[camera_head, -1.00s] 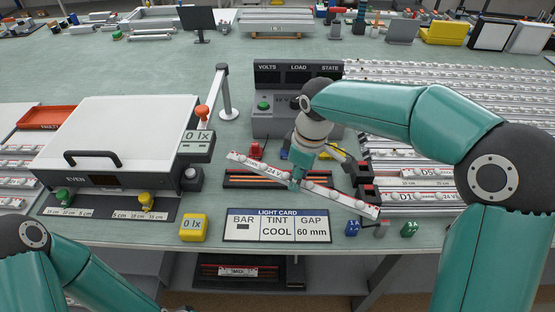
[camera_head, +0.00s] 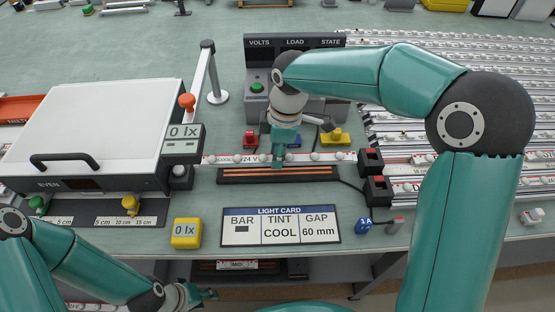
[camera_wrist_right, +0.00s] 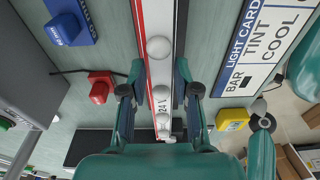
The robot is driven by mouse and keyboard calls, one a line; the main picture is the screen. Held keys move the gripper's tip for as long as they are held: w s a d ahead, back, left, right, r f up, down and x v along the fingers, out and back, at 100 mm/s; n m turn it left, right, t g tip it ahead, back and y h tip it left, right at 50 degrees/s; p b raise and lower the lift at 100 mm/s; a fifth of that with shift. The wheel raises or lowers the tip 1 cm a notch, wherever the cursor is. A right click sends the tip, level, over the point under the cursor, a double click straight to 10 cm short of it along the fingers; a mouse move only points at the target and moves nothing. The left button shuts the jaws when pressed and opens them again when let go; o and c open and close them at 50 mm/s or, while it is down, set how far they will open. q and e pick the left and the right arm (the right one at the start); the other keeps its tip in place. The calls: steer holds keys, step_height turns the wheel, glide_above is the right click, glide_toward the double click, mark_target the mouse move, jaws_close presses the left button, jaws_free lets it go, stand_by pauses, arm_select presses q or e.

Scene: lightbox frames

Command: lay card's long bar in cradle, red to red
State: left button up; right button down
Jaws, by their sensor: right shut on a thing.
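My right gripper (camera_head: 279,158) is shut on a long white bar (camera_head: 222,159) with round lamps, a red edge strip and a "24 V" label. The bar lies nearly level across the head view, just behind a long black tray with orange strips (camera_head: 280,175), which looks like the cradle. I cannot tell whether they touch. In the right wrist view the bar (camera_wrist_right: 159,48) runs between both fingers, its red strip on the left. The light card (camera_head: 281,227) reads a bar symbol, COOL and 60 mm. My left gripper (camera_head: 203,294) is low at the front edge; its jaws are unclear.
Two black blocks with red faces (camera_head: 372,160) stand at the bar's right end. A white-lidded box (camera_head: 95,130) and a 0 lx meter (camera_head: 184,140) stand left. A yellow 0 lx block (camera_head: 186,233) is beside the card. A meter console (camera_head: 295,75) stands behind.

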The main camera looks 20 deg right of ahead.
steer(key=shift+f, duration=1.45)
steer(key=shift+f, duration=0.2)
steer(key=c, duration=0.8)
jaws_free()
steer(key=shift+c, duration=0.2)
steer(key=shift+s, duration=0.1)
steer(key=shift+r, duration=0.2)
steer(key=r, duration=0.4)
steer(key=d+r, duration=0.1)
steer(key=r, duration=0.7)
steer(key=shift+s+d, duration=0.15)
steer(key=shift+d, duration=0.05)
steer(key=shift+f, duration=0.1)
